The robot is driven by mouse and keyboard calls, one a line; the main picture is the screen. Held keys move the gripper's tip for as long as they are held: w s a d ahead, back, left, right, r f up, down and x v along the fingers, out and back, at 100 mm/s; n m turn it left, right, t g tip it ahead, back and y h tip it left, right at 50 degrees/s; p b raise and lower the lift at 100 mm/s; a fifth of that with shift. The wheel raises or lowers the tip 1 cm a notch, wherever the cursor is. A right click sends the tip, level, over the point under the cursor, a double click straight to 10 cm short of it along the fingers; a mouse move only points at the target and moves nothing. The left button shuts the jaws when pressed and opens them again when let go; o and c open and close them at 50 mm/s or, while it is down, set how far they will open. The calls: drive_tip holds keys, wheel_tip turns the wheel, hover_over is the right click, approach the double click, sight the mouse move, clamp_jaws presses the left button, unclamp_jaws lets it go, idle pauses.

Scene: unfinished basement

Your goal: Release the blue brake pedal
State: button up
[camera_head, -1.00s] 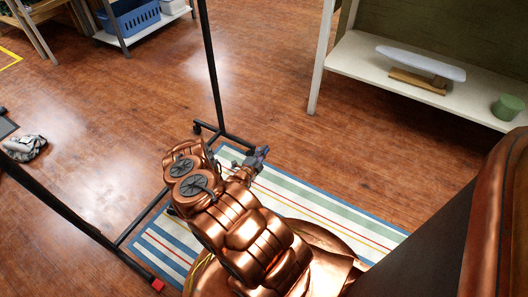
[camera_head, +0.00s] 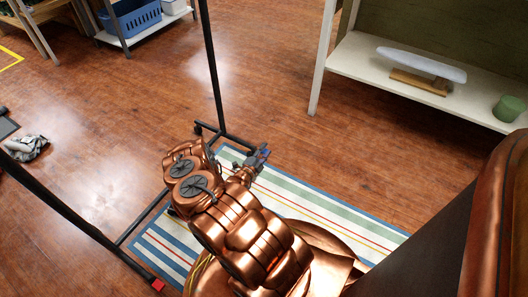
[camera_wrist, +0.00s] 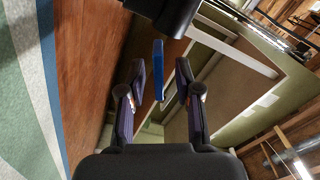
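The blue brake pedal (camera_wrist: 158,70) shows as a narrow upright blue strip in the wrist view, below a dark rounded part at the top of the picture. My gripper (camera_wrist: 159,82) is partly open, with one finger on each side of the pedal. A gap shows between the pedal and each finger, so I see no contact. In the head view my gripper (camera_head: 259,158) is at the end of the black rack's foot, and a small bit of blue shows at its tip. The caster there is mostly hidden by the gripper.
The black rack (camera_head: 213,70) has a far post just beyond my gripper and a near bar at left with a red pedal (camera_head: 158,284). A striped rug (camera_head: 330,212) lies beneath. A white shelf (camera_head: 375,63) stands at upper right. Open wood floor lies between.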

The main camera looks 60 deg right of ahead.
drive_tip(key=a, duration=1.2)
drive_tip(key=shift+s, duration=0.25)
idle(0.3)
